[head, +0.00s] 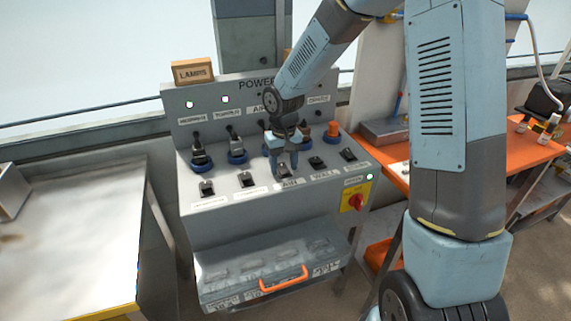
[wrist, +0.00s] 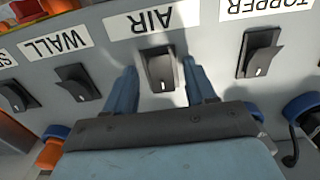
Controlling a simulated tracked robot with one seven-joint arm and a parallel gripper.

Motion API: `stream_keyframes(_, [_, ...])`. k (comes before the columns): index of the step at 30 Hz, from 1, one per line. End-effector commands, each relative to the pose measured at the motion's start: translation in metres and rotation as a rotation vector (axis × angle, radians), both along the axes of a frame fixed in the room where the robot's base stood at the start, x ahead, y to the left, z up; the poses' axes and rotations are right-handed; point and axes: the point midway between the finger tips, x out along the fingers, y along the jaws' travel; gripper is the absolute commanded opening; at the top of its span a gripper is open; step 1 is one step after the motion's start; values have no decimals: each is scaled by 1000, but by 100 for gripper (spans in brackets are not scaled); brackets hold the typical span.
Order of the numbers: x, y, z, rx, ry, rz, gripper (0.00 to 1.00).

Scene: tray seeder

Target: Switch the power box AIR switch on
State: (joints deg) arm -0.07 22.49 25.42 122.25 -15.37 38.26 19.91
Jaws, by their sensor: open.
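The grey power box (head: 215,225) stands in the middle of the head view, with a row of black switches on its sloped panel. My gripper (wrist: 159,67) is open, with one blue finger on each side of the AIR switch and nothing held. Gaps show between fingers and rocker; I cannot tell the height above the panel. In the head view my gripper (head: 284,165) partly hides that switch.
The WALL switch (wrist: 77,86) and TOPPER switch (wrist: 259,52) flank it. Plugs in blue sockets (head: 237,157) stand behind the switch row. An orange table (head: 480,155) stands right, a pale bench (head: 70,235) left.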

Motion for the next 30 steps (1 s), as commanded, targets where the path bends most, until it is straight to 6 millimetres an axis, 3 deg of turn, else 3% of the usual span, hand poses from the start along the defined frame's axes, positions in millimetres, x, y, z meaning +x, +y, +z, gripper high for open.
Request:
stream_keyframes(7, [0, 0, -1, 0, 0, 0, 55])
stream_keyframes(24, [0, -1, -1, 0, 0, -1, 2])
stream_keyframes(30, [2, -1, -1, -7, 21, 0, 0])
